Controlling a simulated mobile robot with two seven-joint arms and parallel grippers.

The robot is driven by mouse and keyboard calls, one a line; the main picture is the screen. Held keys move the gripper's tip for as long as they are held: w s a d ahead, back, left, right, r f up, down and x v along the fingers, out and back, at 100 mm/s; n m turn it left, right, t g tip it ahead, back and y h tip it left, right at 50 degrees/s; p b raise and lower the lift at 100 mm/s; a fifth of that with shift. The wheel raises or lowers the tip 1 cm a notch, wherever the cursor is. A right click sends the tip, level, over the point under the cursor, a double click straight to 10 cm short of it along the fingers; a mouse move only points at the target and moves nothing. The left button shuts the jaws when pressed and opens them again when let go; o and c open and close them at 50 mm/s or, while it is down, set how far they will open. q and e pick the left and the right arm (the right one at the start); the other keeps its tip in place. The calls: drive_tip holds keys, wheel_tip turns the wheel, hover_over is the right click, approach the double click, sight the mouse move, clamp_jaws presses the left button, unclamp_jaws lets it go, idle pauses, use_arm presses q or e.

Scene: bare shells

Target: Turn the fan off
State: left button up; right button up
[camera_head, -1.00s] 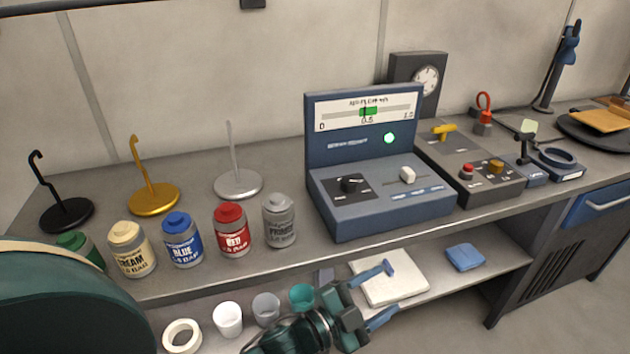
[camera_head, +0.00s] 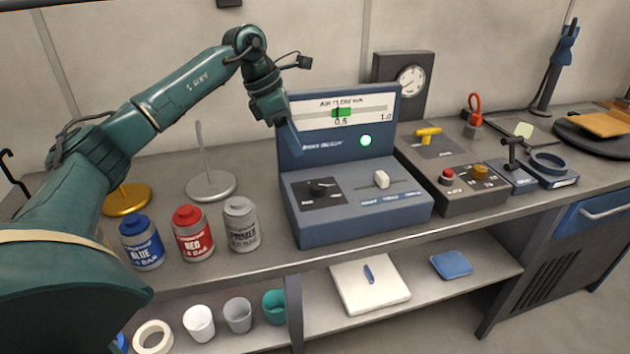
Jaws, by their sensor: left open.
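A blue fan console (camera_head: 350,219) stands on the bench. Its upright panel has an air-flow gauge (camera_head: 341,112) with a pointer near 0.5 in a green band, and a lit green lamp (camera_head: 365,141). My left gripper (camera_head: 291,138) hangs pointing down in front of the panel's left edge, above and left of the black knob. It is open and holds nothing; only one blue finger shows clearly. My right gripper is not in view.
Blue, red and grey cans (camera_head: 241,225) stand left of the console, with hook stands behind. A grey box with red and yellow controls (camera_head: 462,184) adjoins it at right. A dial gauge (camera_head: 410,80) stands behind. A lower shelf holds cups, a tape ring and cloths.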

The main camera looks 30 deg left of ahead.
sight(318, 184)
use_arm(q)
drive_tip(key=p+x, duration=0.1)
drive_tip(key=x, duration=1.1)
drive_tip(key=shift+a, duration=0.1)
drive_tip(key=shift+w+f+p, duration=0.15)
drive_tip(key=shift+f+p, duration=0.15)
drive_tip(key=shift+f, duration=0.15)
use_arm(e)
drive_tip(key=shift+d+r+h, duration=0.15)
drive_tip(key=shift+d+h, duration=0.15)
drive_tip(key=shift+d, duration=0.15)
use_arm(q)
drive_tip(key=c, duration=1)
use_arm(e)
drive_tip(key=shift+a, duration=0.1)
